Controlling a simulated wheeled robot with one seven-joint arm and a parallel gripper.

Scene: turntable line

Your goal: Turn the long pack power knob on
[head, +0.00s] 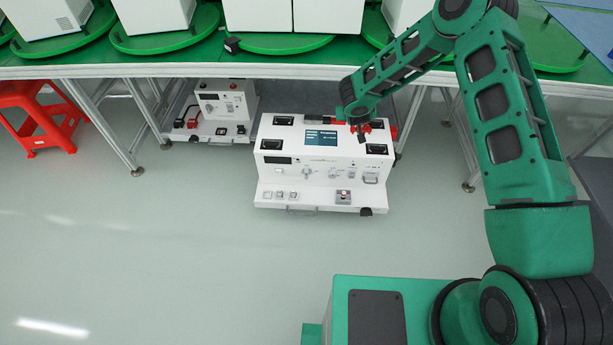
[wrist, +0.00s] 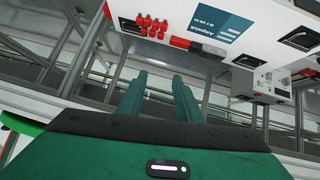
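A white pack unit (head: 345,152) stands on the floor in front of the bench. It has a teal label on top and a stepped front panel. Small knobs show on that panel, one near its middle (head: 307,172) and others to the right; I cannot tell which is the power knob or how it is set. My gripper (head: 361,137) is over the rear right of the pack's top in the head view. In the wrist view my gripper (wrist: 159,78) is open with nothing between its fingers. The pack's top (wrist: 265,12) shows above the fingers, apart from them.
A smaller white unit (head: 221,105) stands behind left under the bench. Red connectors (wrist: 150,25) stick up from the pack's top. The green bench (head: 160,62) carries white boxes on turntables. Metal legs and a red stool (head: 40,115) stand left. Floor before the pack is clear.

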